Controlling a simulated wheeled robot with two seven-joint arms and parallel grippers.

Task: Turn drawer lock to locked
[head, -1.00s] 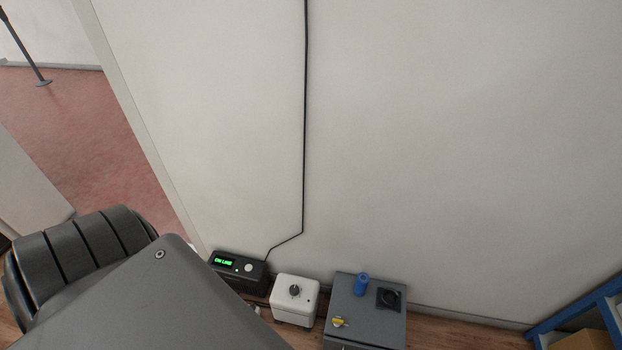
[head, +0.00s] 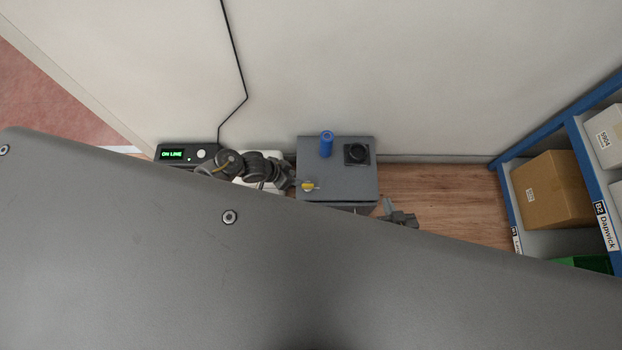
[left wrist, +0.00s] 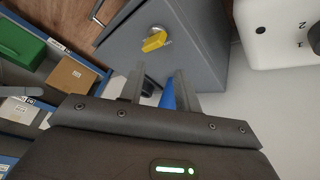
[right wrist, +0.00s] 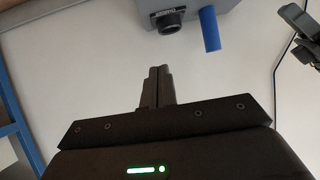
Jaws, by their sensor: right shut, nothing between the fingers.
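The grey drawer cabinet (head: 345,178) stands against the wall. Its drawer lock (head: 308,186) has a yellow turn-piece on a round silver base, and the lock shows closely in the left wrist view (left wrist: 154,41). My left gripper (head: 289,178) is just left of the lock in the head view. In the left wrist view its fingers (left wrist: 159,88) are apart and empty, with the lock beyond the tips; I see no contact. My right gripper (head: 402,218) is right of the cabinet; its fingers (right wrist: 157,88) are together and empty.
A blue cylinder (head: 326,144) and a black round fitting (head: 357,153) are on the cabinet. A white box (head: 243,186) is partly hidden by my left arm. A black unit reading ON LINE (head: 180,154) is further left. A blue shelf (head: 510,193) with boxes stands right.

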